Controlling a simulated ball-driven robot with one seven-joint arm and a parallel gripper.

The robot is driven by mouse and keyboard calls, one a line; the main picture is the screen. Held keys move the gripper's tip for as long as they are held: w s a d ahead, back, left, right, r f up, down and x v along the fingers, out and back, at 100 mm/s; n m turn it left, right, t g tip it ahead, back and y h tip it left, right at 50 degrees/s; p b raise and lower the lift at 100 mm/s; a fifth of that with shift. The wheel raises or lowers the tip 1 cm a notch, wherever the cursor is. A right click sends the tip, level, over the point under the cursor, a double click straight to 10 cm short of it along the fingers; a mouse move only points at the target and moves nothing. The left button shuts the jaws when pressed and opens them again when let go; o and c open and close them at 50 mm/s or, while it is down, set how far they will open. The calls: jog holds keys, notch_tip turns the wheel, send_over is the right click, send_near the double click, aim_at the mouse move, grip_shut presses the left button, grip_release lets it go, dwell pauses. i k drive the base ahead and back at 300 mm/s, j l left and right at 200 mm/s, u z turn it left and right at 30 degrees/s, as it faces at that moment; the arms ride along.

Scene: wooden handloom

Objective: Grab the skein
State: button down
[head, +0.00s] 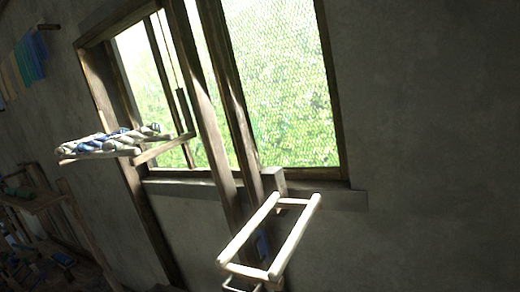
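Several blue and off-white twisted skeins (118,138) lie side by side on a small wooden rack (160,149) at the left, in front of the window. I cannot tell which one is the task's skein. My gripper does not show in the head view, so its opening and what it holds are not visible.
A pale wooden rectangular frame (295,238) stands out at the lower middle, close to the upright wooden posts (214,115). Behind is a mesh-covered window (283,80) in a grey wall (430,120). Coloured strips (30,58) hang at the upper left. The lower left is dark and cluttered.

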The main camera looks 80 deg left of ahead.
aim_at(88, 145)
jog(key=u, duration=3.25)
jog(key=i+j+z, duration=0.1)
jog(key=i+j, duration=0.2)
jog(key=i, duration=0.1)
